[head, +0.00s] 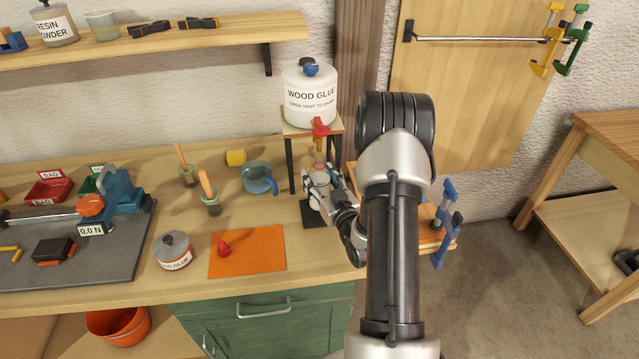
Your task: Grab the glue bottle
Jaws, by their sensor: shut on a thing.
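The small pale glue bottle (314,203) stands on or just over a dark pad, under the red tap of the large white wood glue container (308,95). My gripper (321,180) reaches in from the right and is shut on the bottle. The gripper and wrist hide much of the bottle. I cannot tell whether its base touches the pad.
The container's stand (291,160) has dark legs close around the bottle. A blue jug (258,179) and brush pots stand left. An orange mat (262,262) and a lidded glue pot (174,252) lie nearer. A blue clamp (446,215) is on the right edge.

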